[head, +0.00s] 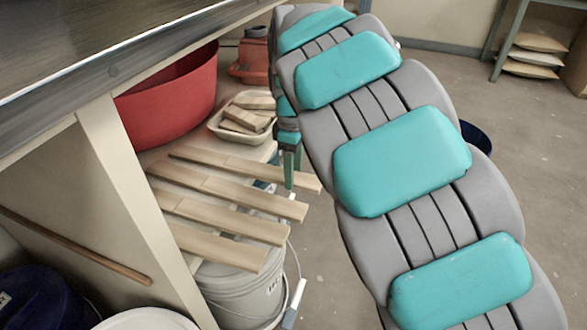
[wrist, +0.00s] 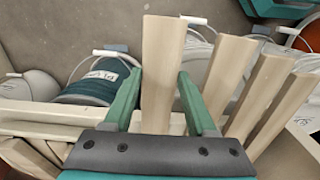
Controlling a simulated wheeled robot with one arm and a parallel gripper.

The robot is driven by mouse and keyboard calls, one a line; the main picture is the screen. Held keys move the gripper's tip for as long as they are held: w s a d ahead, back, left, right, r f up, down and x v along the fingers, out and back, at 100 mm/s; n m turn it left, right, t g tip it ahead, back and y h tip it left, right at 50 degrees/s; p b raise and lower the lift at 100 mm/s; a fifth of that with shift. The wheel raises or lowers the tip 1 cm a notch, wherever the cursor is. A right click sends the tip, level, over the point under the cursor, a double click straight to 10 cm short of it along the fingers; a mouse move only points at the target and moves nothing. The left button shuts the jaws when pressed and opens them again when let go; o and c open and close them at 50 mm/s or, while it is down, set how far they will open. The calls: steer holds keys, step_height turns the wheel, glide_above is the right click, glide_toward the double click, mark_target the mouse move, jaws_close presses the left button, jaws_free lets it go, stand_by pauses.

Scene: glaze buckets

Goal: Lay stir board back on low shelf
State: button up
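A pale wooden stir board (head: 232,163) is the farthest of several similar boards in the head view. Its near end sticks out to the right past the low shelf (head: 157,153). The other boards (head: 240,191) lie side by side nearer the camera, also overhanging. Whether the held board touches the shelf is hard to tell.
A red tub (head: 175,92) and a cream tray (head: 222,130) of wooden blocks stand farther back. A white bucket (head: 240,285) with a wire handle stands under the overhanging boards. A table (head: 90,60) covers the upper left. Open floor (head: 325,255) lies right of the bucket.

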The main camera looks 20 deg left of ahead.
steer(key=o, duration=0.5)
steer(key=shift+o, duration=0.2)
steer(key=shift+r, duration=3.95)
